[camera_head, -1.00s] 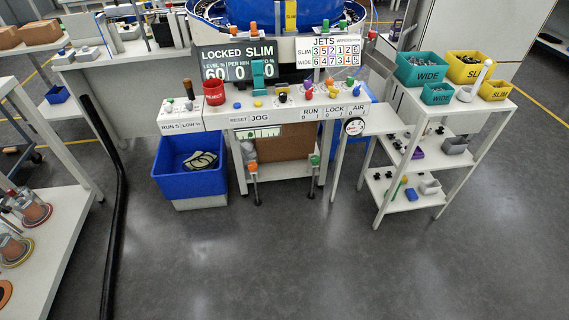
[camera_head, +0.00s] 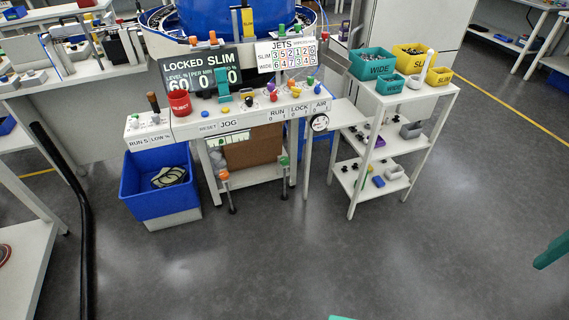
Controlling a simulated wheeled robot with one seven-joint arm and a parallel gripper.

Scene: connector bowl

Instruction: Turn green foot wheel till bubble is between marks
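The green foot wheel (camera_head: 284,161) sits on the front right leg of the white machine bench (camera_head: 260,117), low under its top. An orange foot wheel (camera_head: 224,175) sits on the front left leg. A pale strip with green on it (camera_head: 233,137), perhaps the bubble level, is under the bench top at left. It is too small to make out bubble or marks. No gripper can be made out. A teal piece (camera_head: 552,250) at the right edge and another at the bottom edge are cut off; they may be parts of my arm. Nothing touches the green wheel.
A blue bin (camera_head: 160,205) stands left of the bench. A white shelf rack (camera_head: 395,115) with teal and yellow bins stands at right. A black pole or tube (camera_head: 84,220) runs down the left. The grey floor before the bench is clear.

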